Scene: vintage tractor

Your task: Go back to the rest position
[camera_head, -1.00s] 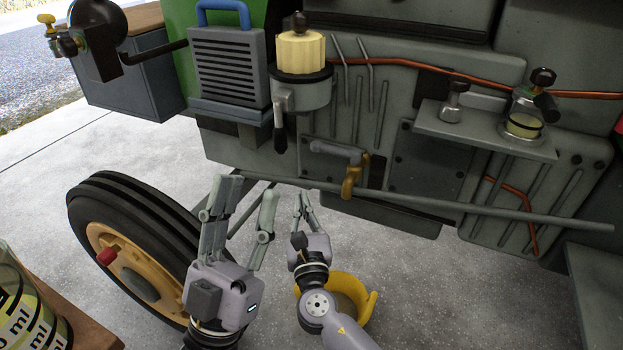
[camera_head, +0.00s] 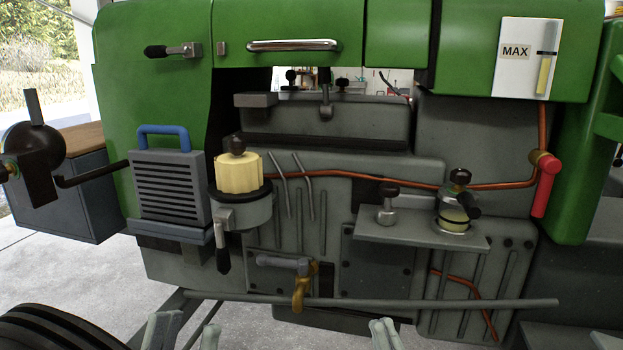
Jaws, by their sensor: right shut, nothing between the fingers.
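My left gripper (camera_head: 187,322) shows only its pale fingertips at the bottom edge, left of the middle. They stand well apart with nothing between them, so it is open. My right gripper (camera_head: 384,326) shows only its fingertips at the bottom edge, right of the middle. They are close together and hold nothing. Both grippers point up in front of the tractor's lower side, and neither is seen to touch anything. The rest of both grippers and arms is below the picture.
The green tractor (camera_head: 290,18) fills the view. A black tyre (camera_head: 50,332) is at lower left. Bare floor (camera_head: 262,322) shows between the grippers.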

